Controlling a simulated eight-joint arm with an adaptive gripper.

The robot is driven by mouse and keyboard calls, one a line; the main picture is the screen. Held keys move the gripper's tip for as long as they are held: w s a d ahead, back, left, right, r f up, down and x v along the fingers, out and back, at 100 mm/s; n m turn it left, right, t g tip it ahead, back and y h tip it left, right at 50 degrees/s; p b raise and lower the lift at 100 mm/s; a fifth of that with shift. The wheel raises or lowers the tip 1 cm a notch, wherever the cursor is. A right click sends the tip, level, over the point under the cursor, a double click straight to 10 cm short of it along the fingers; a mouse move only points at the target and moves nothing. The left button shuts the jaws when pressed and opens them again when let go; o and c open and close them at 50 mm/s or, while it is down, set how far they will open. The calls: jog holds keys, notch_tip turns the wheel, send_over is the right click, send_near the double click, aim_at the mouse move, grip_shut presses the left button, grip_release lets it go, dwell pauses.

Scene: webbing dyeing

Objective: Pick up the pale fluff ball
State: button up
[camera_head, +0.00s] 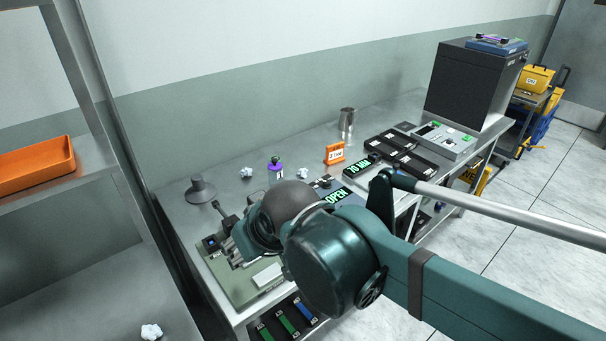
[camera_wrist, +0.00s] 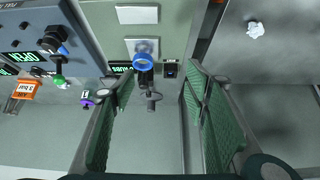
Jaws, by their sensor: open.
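One fluff ball (camera_head: 151,331) lies on the grey lower shelf at the bottom left. In the wrist view one pale ball (camera_wrist: 254,29) lies on a grey surface at the upper right, outside and beyond my fingers. My gripper (camera_wrist: 160,82) is open, its green-padded fingers wide apart with nothing between them. In the head view my arm largely hides it, above the bench's near left end.
An orange tray (camera_head: 37,166) sits on the upper rack shelf. A rack post stands between shelf and bench.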

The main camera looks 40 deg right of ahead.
jog(key=w+d+r+m+g+p, duration=0.1)
jog(key=w+d+r+m+p, duration=0.1)
jog(key=w+d+r, duration=0.35)
jog(key=m+g+p, duration=0.6)
jog(key=m+p, duration=0.6)
jog(key=m, duration=0.1)
send_over(303, 169)
jog(key=f, duration=1.4)
jog(key=shift+s+a+f, duration=0.1)
jog(key=shift+s+a, duration=0.05)
jog(key=shift+a, duration=0.2)
jog(key=shift+d+f, duration=0.35)
jog(key=shift+f, duration=0.15)
jog(key=shift+f+b, duration=0.3)
jog(key=shift+f, duration=0.85)
